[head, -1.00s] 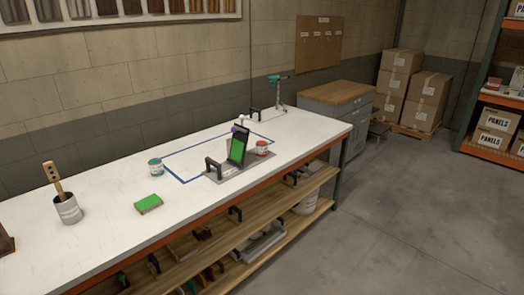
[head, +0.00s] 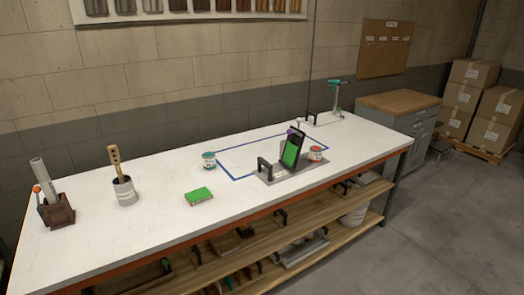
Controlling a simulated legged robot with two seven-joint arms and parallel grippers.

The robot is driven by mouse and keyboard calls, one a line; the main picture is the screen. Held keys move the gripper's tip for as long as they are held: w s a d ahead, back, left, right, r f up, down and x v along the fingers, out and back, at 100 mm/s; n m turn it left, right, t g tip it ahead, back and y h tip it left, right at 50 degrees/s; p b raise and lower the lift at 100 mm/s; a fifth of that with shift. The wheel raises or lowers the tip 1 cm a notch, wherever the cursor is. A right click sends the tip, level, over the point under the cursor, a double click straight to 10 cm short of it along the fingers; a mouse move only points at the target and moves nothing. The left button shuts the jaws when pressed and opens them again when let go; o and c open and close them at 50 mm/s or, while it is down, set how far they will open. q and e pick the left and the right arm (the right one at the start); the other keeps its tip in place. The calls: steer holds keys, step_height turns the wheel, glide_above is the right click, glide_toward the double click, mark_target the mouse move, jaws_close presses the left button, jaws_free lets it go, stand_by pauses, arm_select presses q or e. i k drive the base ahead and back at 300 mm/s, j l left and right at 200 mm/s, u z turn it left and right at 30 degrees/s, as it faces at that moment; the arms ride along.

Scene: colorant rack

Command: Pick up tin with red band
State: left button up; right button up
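The tin with a red band (head: 316,154) stands upright on a grey tray (head: 300,173) on the white workbench. It is just right of a dark upright panel with a green face (head: 292,148), which stands on the same tray. A tin with a teal band (head: 208,160) stands further left on the bench, near the left corner of the blue outline. Neither of my grippers is in view.
The white workbench (head: 150,236) also holds a green-topped block (head: 199,196), a can with a brush (head: 124,191) and a brown holder (head: 58,212). The blue outline (head: 222,168) is mostly bare inside. Open floor (head: 440,215) lies at the right.

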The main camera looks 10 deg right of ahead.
mark_target(315, 152)
steer(key=i+l+u, duration=0.25)
steer(key=l, duration=0.15)
steer(key=i+l+u, duration=0.2)
steer(key=l, duration=0.2)
steer(key=i+l+u, duration=0.1)
steer(key=l+u, duration=0.15)
steer(key=l, duration=0.2)
steer(key=i+l+u, duration=0.1)
steer(key=l+u, duration=0.15)
steer(key=l, duration=0.2)
steer(key=l+u, duration=0.2)
steer(key=l, duration=0.3)
steer(key=i, duration=0.1)
